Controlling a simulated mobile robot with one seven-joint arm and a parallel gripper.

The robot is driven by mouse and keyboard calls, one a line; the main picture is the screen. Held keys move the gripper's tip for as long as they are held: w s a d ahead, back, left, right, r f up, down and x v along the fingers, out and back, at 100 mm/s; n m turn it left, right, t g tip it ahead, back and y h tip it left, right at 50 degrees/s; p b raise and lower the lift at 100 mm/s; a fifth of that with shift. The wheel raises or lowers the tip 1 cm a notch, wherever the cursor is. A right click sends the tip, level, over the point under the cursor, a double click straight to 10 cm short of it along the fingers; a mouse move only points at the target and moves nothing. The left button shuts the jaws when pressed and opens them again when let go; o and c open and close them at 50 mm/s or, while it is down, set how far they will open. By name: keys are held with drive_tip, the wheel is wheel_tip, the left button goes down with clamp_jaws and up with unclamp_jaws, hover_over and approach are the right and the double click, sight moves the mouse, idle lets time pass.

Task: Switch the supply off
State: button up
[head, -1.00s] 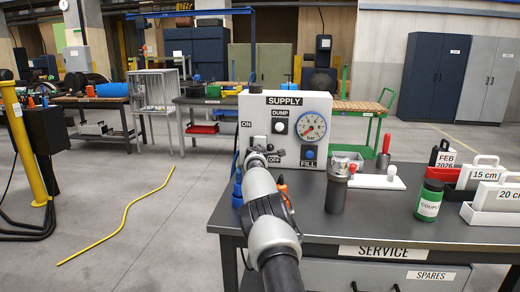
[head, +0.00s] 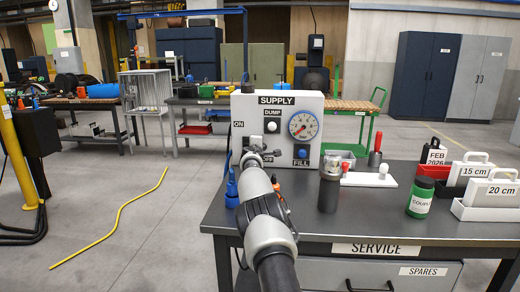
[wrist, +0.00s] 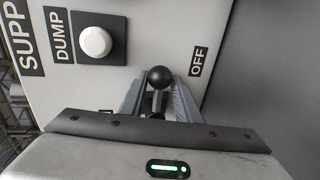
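The supply panel (head: 312,108) is a pale box standing on the service table, with a round gauge (head: 303,125), a white DUMP button (head: 271,127) and a blue FILL button (head: 302,152). Its ON label (head: 238,124) is at the upper left. Its OFF label (wrist: 198,62) is right of the lever in the wrist view. The lever's black ball knob (wrist: 159,77) is between the fingertips of my gripper (wrist: 158,88), one finger on each side. I cannot tell whether the fingers press on it. In the head view my gripper (head: 256,148) hides much of the lever.
On the dark table (head: 382,222) stand a dark cylinder (head: 329,188), a white plate with knobs (head: 370,178), a green bottle (head: 419,198) and labelled boxes (head: 488,200). A blue object (head: 231,190) is beside my arm. A yellow line (head: 118,215) crosses the floor at left.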

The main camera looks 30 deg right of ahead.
drive_tip(key=b+v, duration=0.3)
drive_tip(key=v, duration=1.4)
drive_tip(key=shift+s+b, duration=0.2)
drive_tip(key=shift+b, duration=0.1)
drive_tip(key=shift+a, duration=0.1)
